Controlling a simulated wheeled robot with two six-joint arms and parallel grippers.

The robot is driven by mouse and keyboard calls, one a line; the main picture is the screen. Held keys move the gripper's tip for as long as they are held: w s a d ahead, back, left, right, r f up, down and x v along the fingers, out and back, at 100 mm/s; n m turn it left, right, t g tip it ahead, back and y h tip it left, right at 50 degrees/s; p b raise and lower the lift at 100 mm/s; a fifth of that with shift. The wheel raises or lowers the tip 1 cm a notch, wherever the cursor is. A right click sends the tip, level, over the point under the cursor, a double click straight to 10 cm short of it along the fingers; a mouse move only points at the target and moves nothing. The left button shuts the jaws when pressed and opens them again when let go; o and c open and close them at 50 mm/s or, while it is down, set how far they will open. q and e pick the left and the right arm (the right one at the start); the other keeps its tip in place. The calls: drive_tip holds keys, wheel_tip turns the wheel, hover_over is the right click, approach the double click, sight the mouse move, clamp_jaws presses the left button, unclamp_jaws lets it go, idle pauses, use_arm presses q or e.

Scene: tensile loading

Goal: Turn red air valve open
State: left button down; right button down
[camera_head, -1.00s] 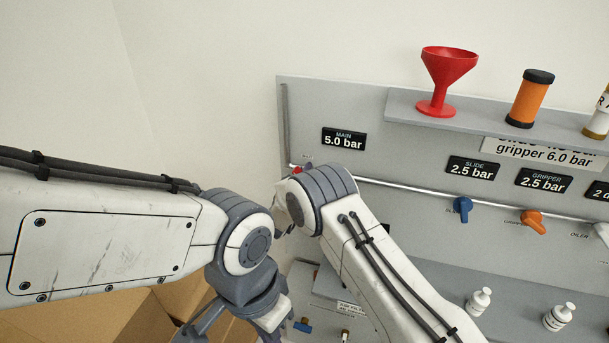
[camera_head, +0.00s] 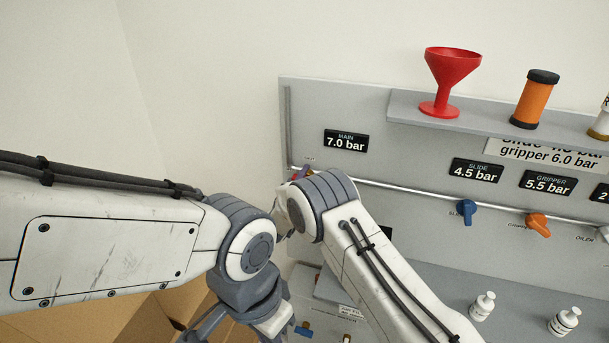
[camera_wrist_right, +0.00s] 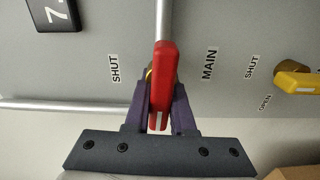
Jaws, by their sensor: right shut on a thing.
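My right gripper (camera_wrist_right: 161,104) is shut on the handle, a purple finger on each side. In the head view my right wrist hides most of the valve. The main display (camera_head: 346,141) reads 7.0 bar, the slide display (camera_head: 476,170) 4.5 bar and the gripper display (camera_head: 548,183) 5.5 bar. My left arm is at lower left, with its fingers not clearly visible.
A yellow valve handle (camera_wrist_right: 299,84) is near the red one in the wrist view. A blue knob (camera_head: 467,212) and an orange knob (camera_head: 538,225) sit along the panel. A red funnel (camera_head: 450,80) and an orange cylinder (camera_head: 535,100) stand on the shelf. Cardboard boxes (camera_head: 120,325) lie at lower left.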

drive_tip(key=shift+f+n, duration=0.1)
drive_tip(key=shift+n, duration=0.3)
drive_tip(key=c, duration=0.8)
unclamp_jaws()
drive_tip(key=shift+o, duration=0.2)
drive_tip(key=b+v, duration=0.2)
drive_tip(key=v, duration=0.8)
drive_tip(key=shift+s, duration=0.3)
drive_tip(key=shift+a, duration=0.1)
